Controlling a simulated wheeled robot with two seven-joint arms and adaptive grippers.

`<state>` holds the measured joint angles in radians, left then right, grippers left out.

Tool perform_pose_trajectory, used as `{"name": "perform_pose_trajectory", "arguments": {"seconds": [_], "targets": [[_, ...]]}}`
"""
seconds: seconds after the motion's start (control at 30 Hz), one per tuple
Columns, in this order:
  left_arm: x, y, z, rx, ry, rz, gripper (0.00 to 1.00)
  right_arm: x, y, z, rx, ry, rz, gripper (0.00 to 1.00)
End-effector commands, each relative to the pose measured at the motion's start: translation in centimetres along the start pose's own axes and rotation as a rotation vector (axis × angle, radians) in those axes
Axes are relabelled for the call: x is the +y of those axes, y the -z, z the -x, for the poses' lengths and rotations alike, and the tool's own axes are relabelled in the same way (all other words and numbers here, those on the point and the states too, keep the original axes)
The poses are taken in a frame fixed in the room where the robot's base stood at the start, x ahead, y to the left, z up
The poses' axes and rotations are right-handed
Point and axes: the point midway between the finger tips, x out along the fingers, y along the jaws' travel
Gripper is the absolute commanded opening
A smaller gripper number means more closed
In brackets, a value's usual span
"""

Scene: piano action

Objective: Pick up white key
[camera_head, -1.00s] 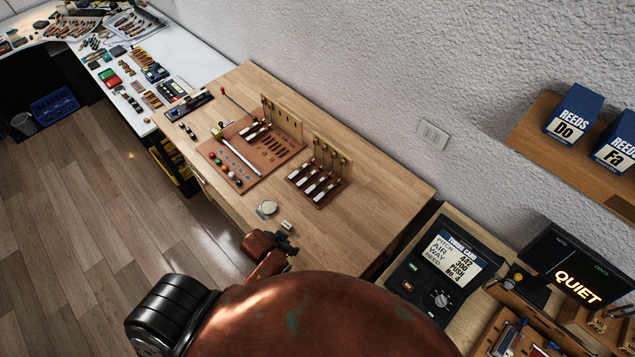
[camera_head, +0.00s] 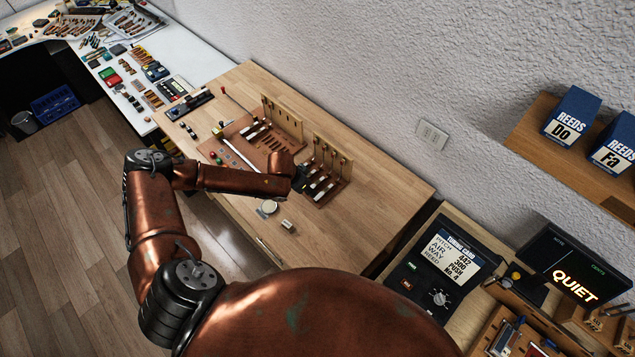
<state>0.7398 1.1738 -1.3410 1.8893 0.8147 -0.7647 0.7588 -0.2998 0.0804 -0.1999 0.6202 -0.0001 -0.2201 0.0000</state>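Several white keys stand in a row in the wooden rack with upright pegs on the wooden bench; one white key (camera_head: 322,195) shows clear of my arm. My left arm reaches in from the left, and its dark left gripper (camera_head: 300,179) is at the near-left side of this rack, over or beside the leftmost keys. The gripper and wrist hide part of that row. The fingers are too small to tell whether they are open or touching a key. My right gripper is not in view.
A second peg rack (camera_head: 284,122) stands behind on a brown board, with a long white strip (camera_head: 238,153) partly behind my arm. A round disc (camera_head: 268,207) and a small block (camera_head: 287,226) lie near the bench's front. The bench's right part is clear.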

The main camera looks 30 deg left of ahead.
Motion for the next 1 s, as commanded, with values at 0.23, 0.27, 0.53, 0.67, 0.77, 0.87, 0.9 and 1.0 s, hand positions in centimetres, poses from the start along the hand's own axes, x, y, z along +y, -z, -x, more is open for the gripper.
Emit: {"name": "perform_pose_trajectory", "arguments": {"seconds": [0.23, 0.27, 0.53, 0.67, 0.77, 0.87, 0.9, 1.0], "targets": [[-3.2, 0.2, 0.4, -0.004, 0.033, 0.053, 0.22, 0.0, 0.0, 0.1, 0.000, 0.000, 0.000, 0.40], [-3.2, 0.2, 0.1, -0.004, 0.032, 0.053, 0.22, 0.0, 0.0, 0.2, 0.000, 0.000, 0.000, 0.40], [-3.4, 0.2, -2.8, -0.005, 0.033, 0.049, 0.22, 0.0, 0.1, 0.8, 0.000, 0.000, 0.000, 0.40], [-3.6, 0.2, -4.6, -0.003, 0.033, 0.048, 0.22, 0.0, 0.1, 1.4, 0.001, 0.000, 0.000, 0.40], [-3.6, 0.2, -5.9, -0.003, 0.032, 0.048, 0.22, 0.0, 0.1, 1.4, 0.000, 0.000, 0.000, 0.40], [-3.6, 0.2, -6.5, -0.002, 0.032, 0.048, 0.22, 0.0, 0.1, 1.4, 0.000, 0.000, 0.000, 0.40], [-3.7, 0.2, -6.6, -0.002, 0.033, 0.048, 0.22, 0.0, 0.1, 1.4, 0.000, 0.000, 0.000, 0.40], [-3.7, 0.1, -6.6, -0.002, 0.032, 0.049, 0.22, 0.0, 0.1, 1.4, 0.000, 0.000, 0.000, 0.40]]}}
